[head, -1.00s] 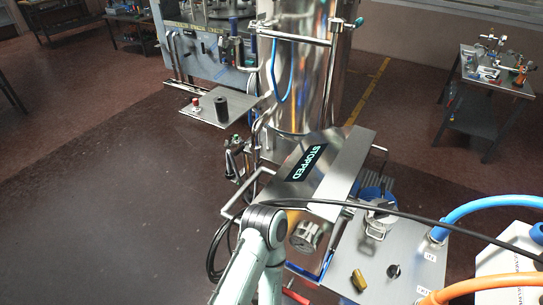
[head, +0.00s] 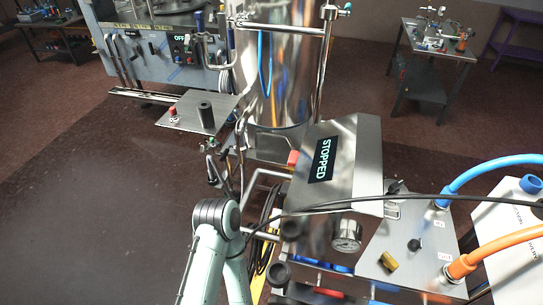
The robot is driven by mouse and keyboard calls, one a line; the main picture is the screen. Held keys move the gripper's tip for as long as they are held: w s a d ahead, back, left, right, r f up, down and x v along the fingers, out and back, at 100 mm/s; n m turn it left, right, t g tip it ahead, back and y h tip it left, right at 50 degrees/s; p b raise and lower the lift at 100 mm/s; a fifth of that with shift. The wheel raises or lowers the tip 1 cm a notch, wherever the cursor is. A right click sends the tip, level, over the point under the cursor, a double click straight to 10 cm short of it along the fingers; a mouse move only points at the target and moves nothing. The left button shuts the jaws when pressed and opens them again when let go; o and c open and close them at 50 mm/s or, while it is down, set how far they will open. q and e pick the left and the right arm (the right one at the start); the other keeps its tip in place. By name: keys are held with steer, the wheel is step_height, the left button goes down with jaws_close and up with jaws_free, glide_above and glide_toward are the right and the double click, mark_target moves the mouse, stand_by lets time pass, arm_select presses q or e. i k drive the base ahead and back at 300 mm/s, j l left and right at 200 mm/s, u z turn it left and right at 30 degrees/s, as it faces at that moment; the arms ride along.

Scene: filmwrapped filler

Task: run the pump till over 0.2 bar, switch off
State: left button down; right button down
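A steel pump housing (head: 350,150) stands in the middle, with a black display (head: 322,160) reading "STOPPED". A small round pressure gauge (head: 347,232) with a pale dial sits just below the housing; its reading is too small to tell. Right of it, a sloped steel panel (head: 430,225) carries a black knob (head: 415,245) and a yellow knob (head: 389,262). A pale green arm of mine with a dark joint rises at the lower left, left of the gauge. No fingertips of either gripper can be made out.
A blue hose (head: 490,166) and an orange hose (head: 500,247) join the panel at right. A black cable crosses over the panel. A tall steel tank (head: 285,85) stands behind. A small side shelf (head: 190,110) holds a black cylinder. The floor at left is clear.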

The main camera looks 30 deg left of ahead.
mark_target(292, 162)
steer(key=k+j, duration=0.1)
steer(key=j, duration=0.35)
steer(key=k+j, duration=0.1)
steer(key=j, duration=0.35)
steer(key=k+j, duration=0.1)
steer(key=j, duration=0.35)
steer(key=k+j, duration=0.1)
steer(key=j, duration=0.3)
steer(key=i+j, duration=0.1)
steer(key=j, duration=0.25)
steer(key=i+j+z, duration=0.1)
steer(key=j, duration=0.25)
